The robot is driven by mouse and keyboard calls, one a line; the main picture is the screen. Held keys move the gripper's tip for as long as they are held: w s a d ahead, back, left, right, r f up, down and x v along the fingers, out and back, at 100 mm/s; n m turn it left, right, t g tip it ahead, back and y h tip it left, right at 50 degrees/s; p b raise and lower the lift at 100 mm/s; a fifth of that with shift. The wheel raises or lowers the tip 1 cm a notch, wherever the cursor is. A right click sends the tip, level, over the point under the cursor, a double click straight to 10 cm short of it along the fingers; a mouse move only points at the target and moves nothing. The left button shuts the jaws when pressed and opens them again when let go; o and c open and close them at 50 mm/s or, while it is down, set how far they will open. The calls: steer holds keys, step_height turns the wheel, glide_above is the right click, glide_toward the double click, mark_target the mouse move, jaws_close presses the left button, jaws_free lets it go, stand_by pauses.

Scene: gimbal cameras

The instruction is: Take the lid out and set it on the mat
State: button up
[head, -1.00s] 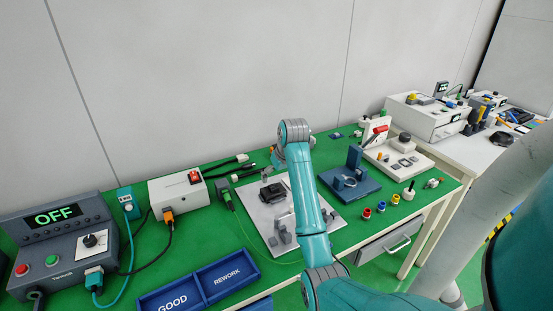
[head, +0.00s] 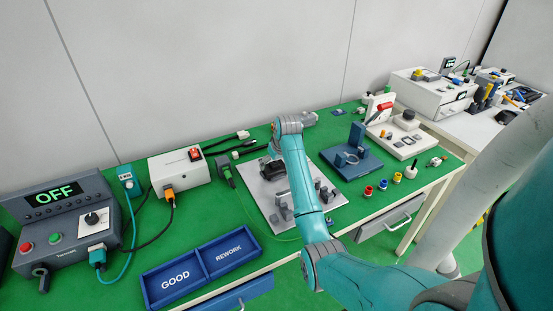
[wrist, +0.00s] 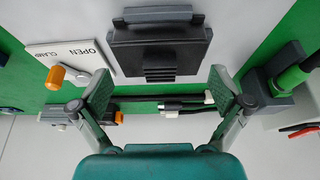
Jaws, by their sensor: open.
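A dark grey, flat, lid-like part (wrist: 160,45) with a ribbed tab lies at the top middle of the wrist view. I cannot tell if it is the lid alone or a closed case. In the head view a small black part (head: 272,169) on the pale grey plate (head: 262,200) looks like the same thing. My gripper (wrist: 161,84) is open and empty, its fingers apart below the ribbed tab and not touching it. The green bench surface (head: 225,212) may be the mat.
An "OPEN / CLAMP" label plate (wrist: 62,58) with an orange-knobbed lever (wrist: 58,76) sits left of the dark part. A blue GOOD/REWORK tray (head: 205,268) stands at the front.

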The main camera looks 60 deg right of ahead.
steer(key=shift+f, duration=0.15)
jaws_close()
steer(key=shift+f, duration=0.15)
steer(key=shift+r, duration=0.4)
stand_by(0.3)
steer(key=shift+r, duration=0.85)
steer(key=shift+r, duration=0.15)
